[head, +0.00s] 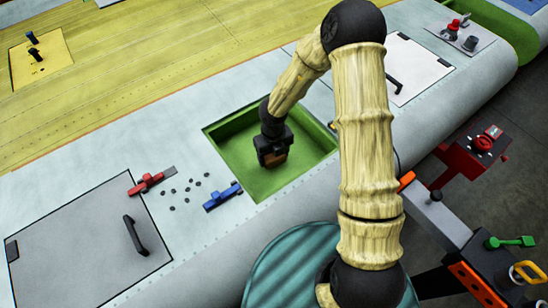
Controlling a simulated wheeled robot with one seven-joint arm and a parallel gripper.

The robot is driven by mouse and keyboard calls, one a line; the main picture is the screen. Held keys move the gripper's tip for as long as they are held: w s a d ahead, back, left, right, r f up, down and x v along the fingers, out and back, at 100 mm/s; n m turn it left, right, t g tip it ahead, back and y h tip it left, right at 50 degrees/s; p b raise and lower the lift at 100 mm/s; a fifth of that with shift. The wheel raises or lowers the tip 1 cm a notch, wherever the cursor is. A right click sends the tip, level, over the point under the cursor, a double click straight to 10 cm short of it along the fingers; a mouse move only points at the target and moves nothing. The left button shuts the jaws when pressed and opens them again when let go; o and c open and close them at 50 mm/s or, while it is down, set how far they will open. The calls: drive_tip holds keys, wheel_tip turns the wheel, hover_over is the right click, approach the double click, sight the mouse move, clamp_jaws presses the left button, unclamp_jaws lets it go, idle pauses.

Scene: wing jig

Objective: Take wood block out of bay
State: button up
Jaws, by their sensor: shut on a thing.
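The bay (298,183) is a green-lined rectangular recess in the grey wing surface, at the middle of the head view. My gripper (274,159) points down over the bay and looks to be inside its outline. It is shut on the brown wood block (275,160), which shows only in small part beneath the black gripper body. I cannot tell whether the block touches the bay floor or hangs just above it. My arm covers part of the bay's right side.
A blue clamp (222,196) lies at the bay's left edge. A red clamp (151,181) and several small dark fasteners (188,190) lie further left. A closed grey hatch (85,245) with a black handle is at lower left. A white panel (410,68) is at upper right.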

wheel_tip(320, 180, up, 8)
drive_tip(key=shift+r, duration=0.15)
drive_tip(key=shift+r, duration=0.1)
idle(0.5)
